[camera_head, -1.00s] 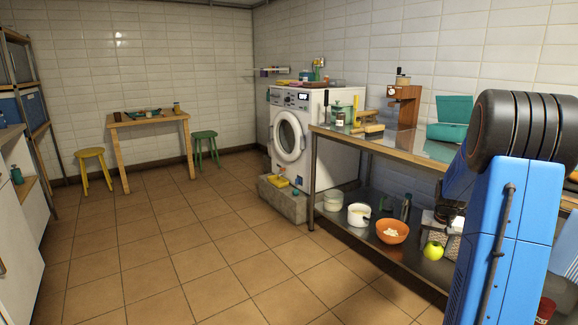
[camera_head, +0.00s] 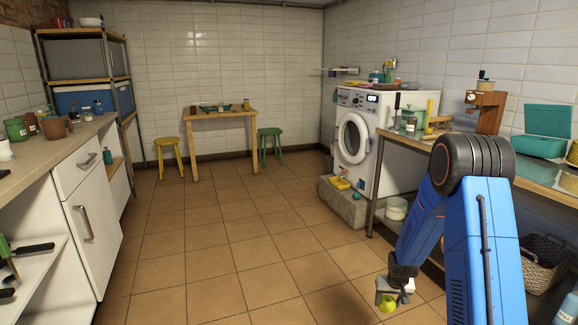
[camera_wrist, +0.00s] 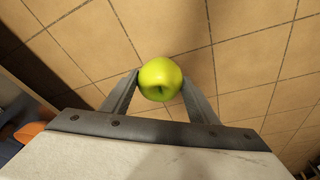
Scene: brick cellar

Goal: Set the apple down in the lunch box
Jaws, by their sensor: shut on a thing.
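My gripper (camera_head: 395,289) is shut on the yellow-green apple (camera_head: 387,304) and holds it in the air over the tiled floor, left of the metal table. In the wrist view the apple (camera_wrist: 160,79) sits between the two fingertips, with only floor tiles behind it. The teal lunch box (camera_head: 540,147) stands open on the table top at the right, its lid raised at the back. The inside of the box is mostly hidden by its low viewing angle. The gripper is well below and to the left of it.
My arm hides part of the metal table (camera_head: 405,139) and its lower shelf. A wooden coffee grinder (camera_head: 487,110) stands left of the box. A wicker basket (camera_head: 545,262) is at the lower right. An orange bowl (camera_wrist: 28,131) shows in the wrist view. The middle floor is clear.

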